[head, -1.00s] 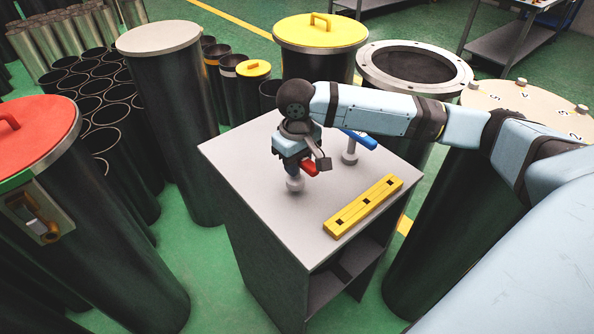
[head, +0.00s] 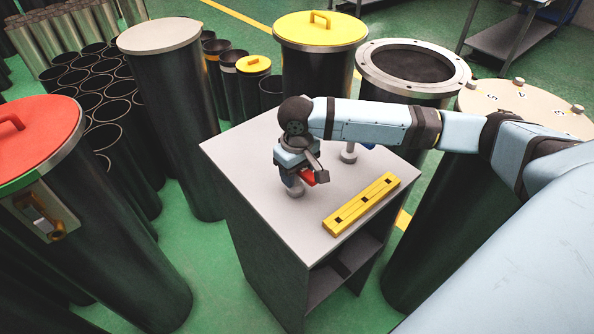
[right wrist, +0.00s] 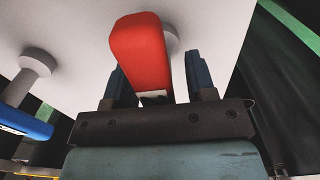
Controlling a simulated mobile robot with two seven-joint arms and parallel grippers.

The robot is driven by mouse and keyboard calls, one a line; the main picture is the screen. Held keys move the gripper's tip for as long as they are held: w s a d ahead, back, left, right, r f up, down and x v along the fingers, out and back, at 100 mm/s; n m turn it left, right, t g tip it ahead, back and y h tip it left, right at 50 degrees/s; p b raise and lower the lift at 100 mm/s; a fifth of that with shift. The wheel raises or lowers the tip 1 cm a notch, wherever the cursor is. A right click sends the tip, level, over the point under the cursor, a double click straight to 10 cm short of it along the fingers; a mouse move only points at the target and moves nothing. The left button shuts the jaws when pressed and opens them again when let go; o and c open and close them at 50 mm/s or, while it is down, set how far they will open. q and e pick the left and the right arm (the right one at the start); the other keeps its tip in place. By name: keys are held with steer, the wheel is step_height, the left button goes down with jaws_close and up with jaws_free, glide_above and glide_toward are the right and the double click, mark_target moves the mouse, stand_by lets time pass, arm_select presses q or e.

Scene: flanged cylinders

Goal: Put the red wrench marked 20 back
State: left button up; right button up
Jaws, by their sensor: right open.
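The red wrench (head: 320,177) is at a small pale post (head: 296,191) on the grey cabinet top (head: 240,140). Only its red handle shows clearly; no number is readable. My right gripper (head: 300,178) is over it, pointing down. The wrench's far end is hidden by the gripper. My left gripper is not in view.
A blue-handled tool (right wrist: 25,122) is by another post (head: 349,153), mostly hidden by my arm in the head view. A yellow slotted block (head: 361,205) lies near the cabinet's right edge. Tall dark cylinders surround the cabinet, including an open flanged one (head: 372,50).

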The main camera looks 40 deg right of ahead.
steer(key=shift+f+b, duration=0.15)
steer(key=shift+b, duration=0.35)
steer(key=shift+r+b, duration=0.35)
steer(key=shift+b, duration=0.5)
step_height(320, 180, up, 14)
steer(key=shift+d+f, duration=0.25)
steer(key=shift+d, duration=0.05)
steer(key=shift+w, duration=0.1)
